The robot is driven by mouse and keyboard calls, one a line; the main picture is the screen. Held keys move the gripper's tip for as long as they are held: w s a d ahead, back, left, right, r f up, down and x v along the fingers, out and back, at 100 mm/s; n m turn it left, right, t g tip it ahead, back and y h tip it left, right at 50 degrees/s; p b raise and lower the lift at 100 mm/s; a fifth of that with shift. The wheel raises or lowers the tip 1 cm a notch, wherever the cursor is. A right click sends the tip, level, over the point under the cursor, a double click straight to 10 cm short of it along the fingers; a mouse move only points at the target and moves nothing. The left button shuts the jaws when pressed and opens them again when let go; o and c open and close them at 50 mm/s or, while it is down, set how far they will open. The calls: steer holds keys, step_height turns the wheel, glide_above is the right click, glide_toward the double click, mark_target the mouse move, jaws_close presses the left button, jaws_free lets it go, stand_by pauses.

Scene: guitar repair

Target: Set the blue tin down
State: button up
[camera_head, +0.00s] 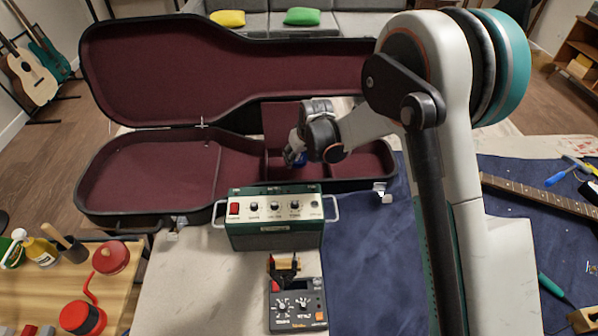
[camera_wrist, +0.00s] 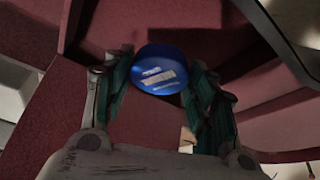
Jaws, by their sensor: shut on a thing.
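The blue tin (camera_wrist: 160,68) is round with a pale label and sits between the two fingertips of my gripper (camera_wrist: 158,82) in the wrist view. My gripper is shut on it. In the head view my gripper (camera_head: 297,150) points down into the open guitar case (camera_head: 150,180), over the compartments at its right end. Only a small blue bit of the tin shows there, the rest hidden by my gripper. Maroon lining and compartment walls surround the tin in the wrist view. I cannot tell whether the tin touches the case floor.
A green amplifier (camera_head: 275,228) stands just in front of the case. A dark electronic device (camera_head: 297,305) is nearer. A blue cloth (camera_head: 365,270) covers the table to the right, with a guitar neck (camera_head: 535,195) on it. The case lid (camera_head: 225,70) stands open behind.

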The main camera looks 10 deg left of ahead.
mark_target(299, 175)
steer(key=shift+f+b, duration=0.75)
steer(key=shift+f, duration=2)
steer(key=shift+f, duration=0.2)
steer(key=o, duration=1)
steer(key=shift+c, duration=0.2)
steer(key=shift+r, duration=0.15)
steer(key=shift+r, duration=0.3)
steer(key=p+v, duration=0.3)
steer(key=v, duration=0.8)
steer(key=shift+s+d+r+p, duration=0.15)
steer(key=shift+d+r+p, duration=0.05)
steer(key=shift+p, duration=0.1)
